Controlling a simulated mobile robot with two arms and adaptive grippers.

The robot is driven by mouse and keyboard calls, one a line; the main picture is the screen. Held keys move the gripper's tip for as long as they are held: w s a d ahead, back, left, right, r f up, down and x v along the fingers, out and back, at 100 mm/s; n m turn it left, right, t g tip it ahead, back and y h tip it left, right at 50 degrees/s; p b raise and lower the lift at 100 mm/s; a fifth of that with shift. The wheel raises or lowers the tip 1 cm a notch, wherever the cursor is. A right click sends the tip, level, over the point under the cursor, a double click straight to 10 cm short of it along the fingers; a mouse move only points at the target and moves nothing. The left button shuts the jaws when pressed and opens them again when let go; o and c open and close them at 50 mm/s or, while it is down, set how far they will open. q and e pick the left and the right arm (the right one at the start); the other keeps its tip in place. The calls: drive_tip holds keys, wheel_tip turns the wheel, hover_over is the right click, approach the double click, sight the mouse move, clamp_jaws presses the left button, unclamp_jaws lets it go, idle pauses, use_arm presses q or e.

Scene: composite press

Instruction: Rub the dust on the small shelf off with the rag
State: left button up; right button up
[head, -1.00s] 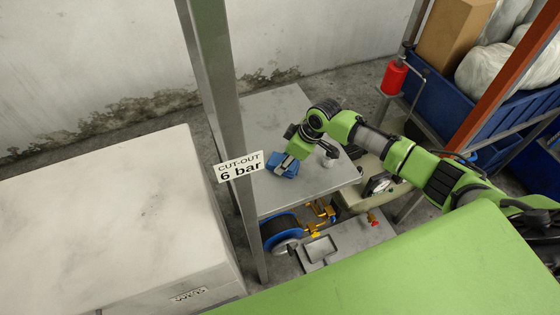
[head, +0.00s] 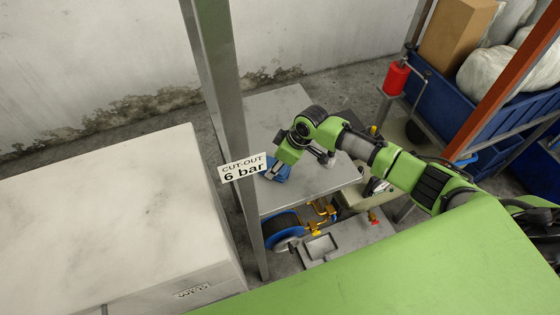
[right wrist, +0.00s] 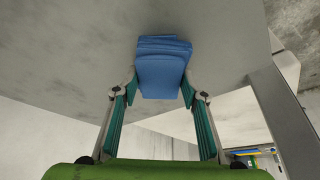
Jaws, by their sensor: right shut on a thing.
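The small shelf (head: 278,112) is a grey metal top behind the upright post. The rag (head: 281,173) is a folded blue cloth near the shelf's left edge, partly hidden by my gripper and the sign. My right gripper (head: 275,168) is shut on the rag and holds it at the shelf top. In the right wrist view the rag (right wrist: 163,68) sits between the two fingertips against the grey surface (right wrist: 80,50). That surface has faint cloudy patches; I cannot tell which are dust. My left gripper is not in view.
A grey post (head: 225,110) with a "CUT-OUT 6 bar" sign (head: 243,168) stands close left of the rag. Below the shelf are a blue reel (head: 283,230) and brass fittings (head: 320,212). A red bottle (head: 396,78) and blue bins (head: 480,105) stand at right.

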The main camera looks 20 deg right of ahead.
wheel_tip(320, 180, up, 2)
drive_tip(key=shift+w+r+p, duration=0.1)
drive_tip(key=shift+p, duration=0.3)
drive_tip(key=shift+r, duration=2.5)
